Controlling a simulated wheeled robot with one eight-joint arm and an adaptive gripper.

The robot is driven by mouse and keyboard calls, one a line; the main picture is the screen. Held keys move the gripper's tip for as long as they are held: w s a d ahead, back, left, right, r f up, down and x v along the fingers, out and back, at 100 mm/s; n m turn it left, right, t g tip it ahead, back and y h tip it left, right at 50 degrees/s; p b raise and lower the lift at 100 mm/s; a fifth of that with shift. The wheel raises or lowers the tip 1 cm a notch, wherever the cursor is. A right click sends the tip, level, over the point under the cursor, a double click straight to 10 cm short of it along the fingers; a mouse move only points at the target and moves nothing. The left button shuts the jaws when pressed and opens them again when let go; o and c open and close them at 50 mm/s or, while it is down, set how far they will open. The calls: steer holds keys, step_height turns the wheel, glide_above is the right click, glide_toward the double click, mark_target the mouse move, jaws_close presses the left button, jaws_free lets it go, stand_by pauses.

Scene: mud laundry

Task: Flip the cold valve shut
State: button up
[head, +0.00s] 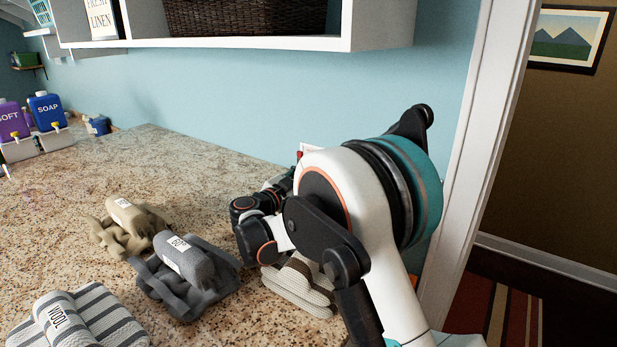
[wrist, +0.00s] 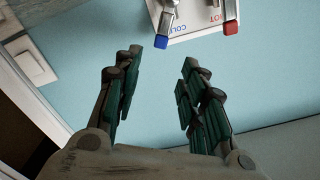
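The valve panel (wrist: 195,17) is white and shows at the top edge of the wrist view, cut off by the frame, its lettering upside down. The cold valve's lever has a blue tip (wrist: 161,42) beside the letters COLD. The hot valve's lever has a red tip (wrist: 230,28), to the right. My gripper (wrist: 161,62) is open and empty, its two dark green fingers apart. The blue tip appears just beyond the gap between the fingertips; I see no contact. In the head view my arm hides most of the panel and the gripper.
The granite counter (head: 185,160) holds a tan towel bundle (head: 130,225), a grey one (head: 185,270) and a striped one (head: 75,325). Soap bottles (head: 46,112) stand at the far left. A white shelf (head: 230,43) overhangs the counter. A door frame (head: 478,150) stands right of my arm.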

steer(key=shift+w+a, duration=0.15)
jaws_close()
steer(key=w+a+r+n+g+h+p, duration=0.1)
steer(key=w+a+r+n+g+p, duration=0.2)
steer(key=n, duration=0.5)
steer(key=w+a+r+n+g+h+p, duration=0.1)
steer(key=w+a+n+p, duration=0.1)
steer(key=w+a+n, duration=0.45)
steer(key=w+d+f+n+b, duration=0.1)
steer(key=d+f+b, duration=0.1)
steer(key=d, duration=1)
steer(key=shift+f, duration=0.85)
